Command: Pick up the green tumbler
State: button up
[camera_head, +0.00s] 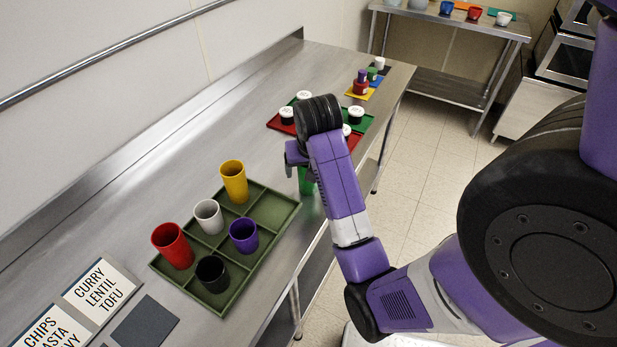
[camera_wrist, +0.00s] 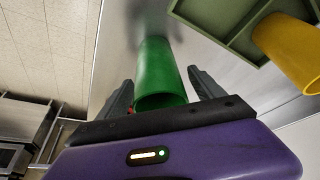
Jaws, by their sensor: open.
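The green tumbler (camera_wrist: 158,75) stands on the steel counter (camera_head: 262,112) close to its front edge. In the head view only a strip of the green tumbler (camera_head: 306,181) shows, the rest hidden behind my arm. In the wrist view it lies between the two fingers of my gripper (camera_wrist: 160,88), with a gap visible on each side. My gripper (camera_head: 298,160) is open around or just above the tumbler; the exact height is hard to tell.
A green divided tray (camera_head: 284,207) just left of my gripper holds yellow (camera_head: 233,182), white (camera_head: 208,216), purple (camera_head: 243,235), red (camera_head: 172,246) and black (camera_head: 212,273) tumblers. Lidded jars on coloured trays (camera_head: 278,124) stand behind my gripper. Printed cards (camera_head: 100,290) lie at front left.

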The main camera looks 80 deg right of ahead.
jog(key=c, duration=1.5)
jog(key=shift+o, duration=0.2)
